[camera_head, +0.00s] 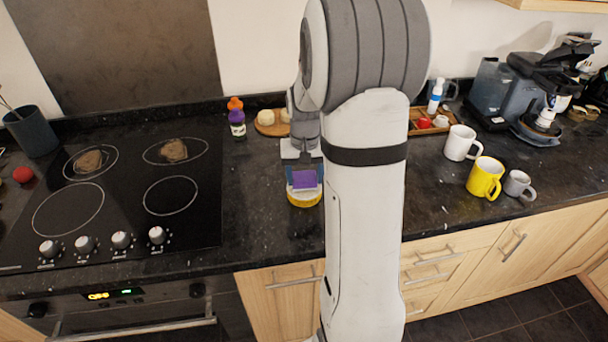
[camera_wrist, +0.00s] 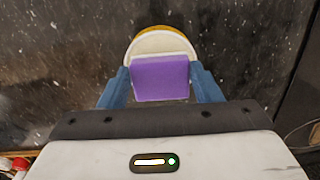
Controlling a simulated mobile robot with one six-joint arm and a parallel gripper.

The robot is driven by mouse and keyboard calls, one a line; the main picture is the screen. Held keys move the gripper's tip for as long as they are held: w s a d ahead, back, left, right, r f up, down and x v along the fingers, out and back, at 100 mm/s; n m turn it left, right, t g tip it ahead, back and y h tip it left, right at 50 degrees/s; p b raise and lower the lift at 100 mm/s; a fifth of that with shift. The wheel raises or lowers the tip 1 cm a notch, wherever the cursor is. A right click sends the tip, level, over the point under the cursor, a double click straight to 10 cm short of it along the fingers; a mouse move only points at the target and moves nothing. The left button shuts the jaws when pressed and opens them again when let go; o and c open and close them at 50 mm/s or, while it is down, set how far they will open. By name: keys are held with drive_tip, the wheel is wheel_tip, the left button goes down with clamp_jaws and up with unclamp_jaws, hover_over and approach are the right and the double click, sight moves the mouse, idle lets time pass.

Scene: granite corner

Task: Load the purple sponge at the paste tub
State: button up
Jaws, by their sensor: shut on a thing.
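The purple sponge (camera_head: 304,179) is held between the blue fingers of my gripper (camera_head: 304,182). The paste tub (camera_head: 305,199) is a round yellow tub with pale contents, standing on the dark counter near its front edge. In the wrist view the sponge (camera_wrist: 160,78) sits between the two fingers of my gripper (camera_wrist: 161,84), and it overlaps the near part of the tub (camera_wrist: 160,42). The sponge is over the tub; I cannot tell whether it touches the paste. My arm hides the counter to the right of the tub.
A black hob (camera_head: 115,195) with two brown-stained rings is at the left. A purple bottle with an orange cap (camera_head: 236,118) and a wooden board (camera_head: 270,124) stand behind. A white mug (camera_head: 459,143), yellow mug (camera_head: 485,178) and grey mug (camera_head: 517,184) are to the right.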

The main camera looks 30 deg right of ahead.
sight(305, 180)
drive_tip(key=shift+f+b, duration=0.3)
drive_tip(key=shift+f, duration=0.2)
idle(1.1)
drive_tip(key=shift+r+p, duration=2.5)
drive_tip(key=shift+r, duration=1.1)
drive_tip(key=shift+f, duration=0.1)
